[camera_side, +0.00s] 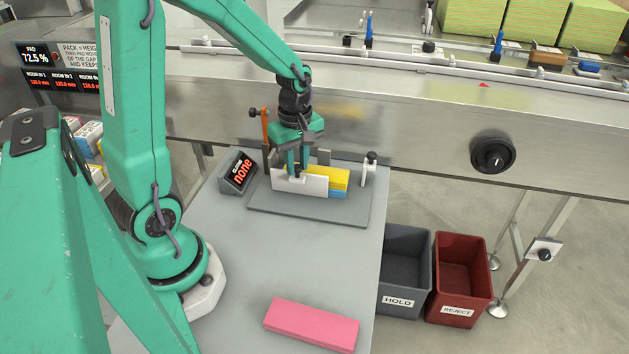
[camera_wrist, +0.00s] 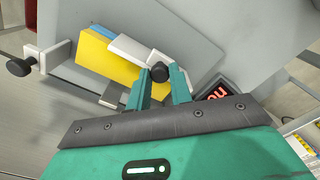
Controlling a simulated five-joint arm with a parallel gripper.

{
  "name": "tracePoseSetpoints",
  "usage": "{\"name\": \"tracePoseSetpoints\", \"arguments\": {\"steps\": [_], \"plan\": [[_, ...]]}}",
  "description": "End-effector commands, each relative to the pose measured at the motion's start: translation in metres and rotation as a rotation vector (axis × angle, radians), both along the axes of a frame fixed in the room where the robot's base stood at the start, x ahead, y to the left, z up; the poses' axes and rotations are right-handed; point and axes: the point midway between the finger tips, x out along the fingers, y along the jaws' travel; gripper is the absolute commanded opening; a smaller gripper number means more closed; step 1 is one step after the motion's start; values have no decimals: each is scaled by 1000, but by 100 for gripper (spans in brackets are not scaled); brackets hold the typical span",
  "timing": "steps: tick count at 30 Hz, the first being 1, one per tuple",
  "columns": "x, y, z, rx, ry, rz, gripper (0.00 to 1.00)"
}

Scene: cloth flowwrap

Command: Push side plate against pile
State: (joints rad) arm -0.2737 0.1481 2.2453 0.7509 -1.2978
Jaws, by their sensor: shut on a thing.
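The white side plate (camera_side: 312,186) stands upright on the grey base plate (camera_side: 345,213), along the near side of the pile. The pile (camera_side: 338,175) is yellow with blue at its lower right. My gripper (camera_side: 297,174) is shut on the side plate's knob, near the plate's left part. In the wrist view my gripper (camera_wrist: 161,78) has its fingertips at the dark knob (camera_wrist: 160,72). The side plate (camera_wrist: 132,49) and pile (camera_wrist: 104,64) lie just beyond; the blue part shows along one edge. I cannot tell whether plate and pile touch along their whole length.
A tilted display reading "none" (camera_side: 239,173) stands left of the base plate. A white post with a black knob (camera_side: 369,168) stands right, an orange post (camera_side: 265,130) behind. A pink block (camera_side: 311,324) lies in front. HOLD (camera_side: 405,270) and REJECT (camera_side: 460,278) bins stand right.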

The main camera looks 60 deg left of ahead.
Motion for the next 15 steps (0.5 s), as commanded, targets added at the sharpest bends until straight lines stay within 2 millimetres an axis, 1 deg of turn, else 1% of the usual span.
{"name": "tracePoseSetpoints", "arguments": {"steps": [1,6,9,15], "plan": [[8,7,1,2,-6,2,0],[24,23,1,2,-7,0,0],[28,27,1,3,-8,-1,0],[29,28,2,3,-9,-1,0]]}}
